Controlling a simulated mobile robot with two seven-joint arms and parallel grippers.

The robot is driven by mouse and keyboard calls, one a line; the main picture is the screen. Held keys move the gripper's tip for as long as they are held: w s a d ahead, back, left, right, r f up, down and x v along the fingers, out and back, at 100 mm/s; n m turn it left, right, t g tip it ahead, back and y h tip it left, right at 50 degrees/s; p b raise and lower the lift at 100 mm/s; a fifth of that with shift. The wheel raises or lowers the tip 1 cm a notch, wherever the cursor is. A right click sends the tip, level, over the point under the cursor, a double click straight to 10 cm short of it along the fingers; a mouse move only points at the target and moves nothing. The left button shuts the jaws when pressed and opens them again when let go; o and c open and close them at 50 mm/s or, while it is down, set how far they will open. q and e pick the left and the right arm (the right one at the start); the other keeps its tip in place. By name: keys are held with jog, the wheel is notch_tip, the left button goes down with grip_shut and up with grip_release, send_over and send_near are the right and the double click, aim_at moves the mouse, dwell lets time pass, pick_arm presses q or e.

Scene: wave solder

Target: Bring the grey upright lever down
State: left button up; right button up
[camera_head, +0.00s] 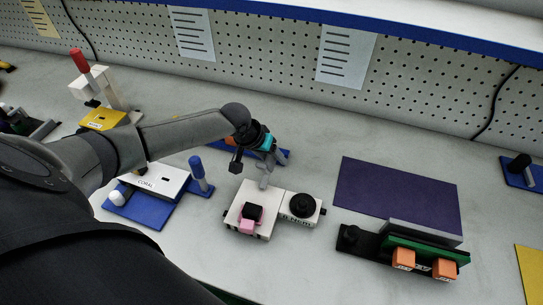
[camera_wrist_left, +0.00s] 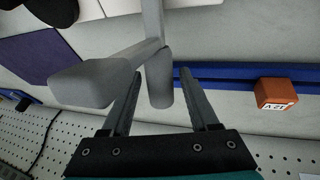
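The grey lever (camera_head: 264,182) stands up at the back of a white box (camera_head: 245,224) in the head view. In the left wrist view the lever (camera_wrist_left: 90,82) is large and close: a thick grey block joined by an arm to a grey cylinder (camera_wrist_left: 158,78). My left gripper (camera_head: 266,158) is above and just behind the lever. In the left wrist view its fingers (camera_wrist_left: 164,98) are spread, with the end of the cylinder between or just beyond them. I cannot tell whether they touch it. My right gripper is not in view.
The white box carries a black-and-pink part (camera_head: 250,216), with a round black knob (camera_head: 302,205) beside it. A black fixture (camera_head: 372,245) with orange blocks stands right, before a purple mat (camera_head: 395,192). A white box labelled CORAL (camera_head: 155,183) sits left. A perforated wall (camera_head: 280,60) closes the back.

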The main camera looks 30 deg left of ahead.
pick_arm(q)
grip_shut()
dwell(1.2)
